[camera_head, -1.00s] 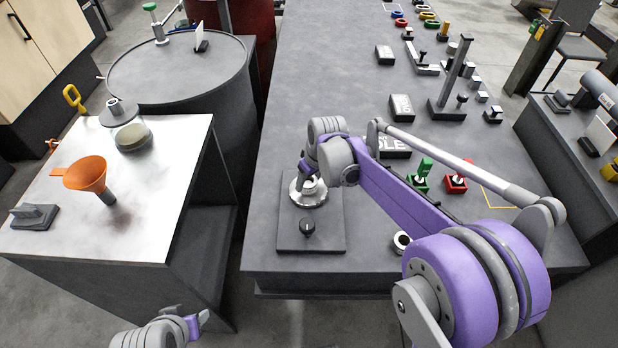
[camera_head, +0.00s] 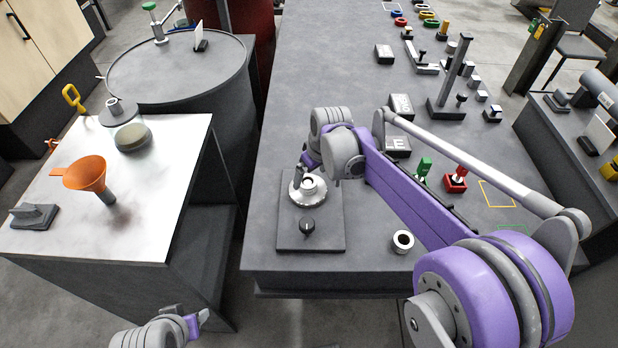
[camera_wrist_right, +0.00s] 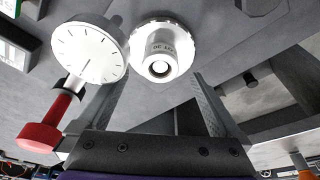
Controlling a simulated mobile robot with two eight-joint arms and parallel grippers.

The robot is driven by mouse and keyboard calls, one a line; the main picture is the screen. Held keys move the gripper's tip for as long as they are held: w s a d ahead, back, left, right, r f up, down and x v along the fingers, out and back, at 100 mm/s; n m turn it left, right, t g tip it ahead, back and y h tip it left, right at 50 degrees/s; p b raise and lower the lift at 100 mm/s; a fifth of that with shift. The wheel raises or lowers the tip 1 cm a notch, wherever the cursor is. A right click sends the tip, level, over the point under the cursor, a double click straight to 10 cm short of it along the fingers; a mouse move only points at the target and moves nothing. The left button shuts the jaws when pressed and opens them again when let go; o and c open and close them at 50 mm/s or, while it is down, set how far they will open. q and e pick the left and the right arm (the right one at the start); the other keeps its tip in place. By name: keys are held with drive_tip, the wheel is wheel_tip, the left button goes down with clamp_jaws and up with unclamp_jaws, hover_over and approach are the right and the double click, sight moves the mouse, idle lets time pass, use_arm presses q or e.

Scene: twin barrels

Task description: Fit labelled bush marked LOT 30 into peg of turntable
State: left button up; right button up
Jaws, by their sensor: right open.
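The turntable (camera_head: 309,191) is a round silver disc on a dark plate at the near left of the long table. In the head view the right gripper (camera_head: 303,175) is over the turntable. My left gripper (camera_head: 198,321) is low at the left, its jaws unclear.
A black knob (camera_head: 307,227) stands on the turntable plate. A second white ring (camera_head: 403,242) is to its right. Red (camera_head: 456,181) and green (camera_head: 424,170) fixtures stand behind my right arm. An orange funnel (camera_head: 86,174) is on the left table.

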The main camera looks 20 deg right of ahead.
drive_tip(key=a+v, duration=0.1)
drive_tip(key=v, duration=0.6)
drive_tip(key=shift+d+p, duration=0.4)
drive_tip(key=shift+d, duration=0.05)
drive_tip(key=shift+r, duration=0.1)
drive_tip(key=s+d+m+t+h+p, duration=0.1)
drive_tip(key=s+m+p, duration=0.3)
drive_tip(key=s, duration=2)
drive_tip(key=t+p, duration=0.1)
drive_tip(key=p, duration=0.3)
drive_tip(key=shift+d+r+m, duration=0.25)
drive_tip(key=shift+d+m, duration=0.05)
drive_tip(key=shift+m, duration=0.1)
